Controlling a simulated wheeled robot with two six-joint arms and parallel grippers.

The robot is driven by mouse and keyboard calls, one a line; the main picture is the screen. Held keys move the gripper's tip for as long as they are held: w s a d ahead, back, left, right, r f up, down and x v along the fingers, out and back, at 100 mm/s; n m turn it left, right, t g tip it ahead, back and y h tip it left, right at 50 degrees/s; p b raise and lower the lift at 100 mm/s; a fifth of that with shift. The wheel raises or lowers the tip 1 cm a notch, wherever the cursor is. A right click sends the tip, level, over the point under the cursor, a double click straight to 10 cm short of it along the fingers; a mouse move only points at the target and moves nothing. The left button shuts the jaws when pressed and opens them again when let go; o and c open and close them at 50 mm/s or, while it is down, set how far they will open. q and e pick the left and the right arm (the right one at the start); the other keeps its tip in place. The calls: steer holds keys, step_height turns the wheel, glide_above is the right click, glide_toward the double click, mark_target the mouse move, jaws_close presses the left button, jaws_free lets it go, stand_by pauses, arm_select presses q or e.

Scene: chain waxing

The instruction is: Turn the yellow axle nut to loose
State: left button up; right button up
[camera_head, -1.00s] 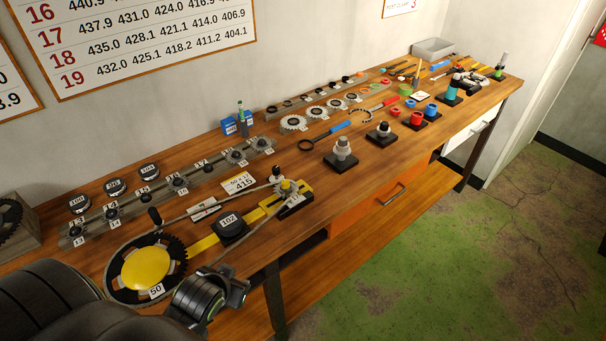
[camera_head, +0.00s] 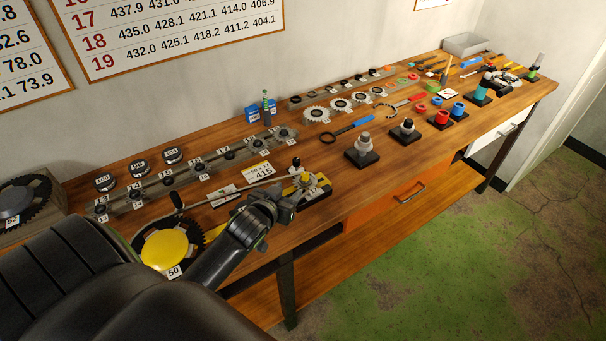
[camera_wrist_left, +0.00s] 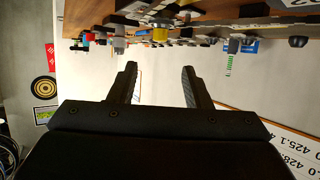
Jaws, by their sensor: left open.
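The yellow axle nut (camera_head: 303,180) sits on the small wheel stand at the right end of the chain rig, partly hidden behind my gripper. A yellow piece that looks like the nut (camera_wrist_left: 160,35) shows ahead of the fingers in the left wrist view. My left gripper (camera_head: 288,201) is just in front of the stand, to the near left of the nut. In the left wrist view, its two fingers (camera_wrist_left: 158,70) are apart with nothing between them. My right gripper is not in view.
The yellow chainring (camera_head: 165,250) is at the left end of the rig, partly behind my arm. A card marked 415 (camera_head: 259,171) lies behind the gripper. Black stands with posts (camera_head: 362,150) are to the right. The bench front edge is close below the gripper.

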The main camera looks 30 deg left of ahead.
mark_target(304, 175)
arm_select(q)
steer(key=p+x, duration=0.2)
steer(key=x, duration=1)
steer(key=shift+c, duration=0.2)
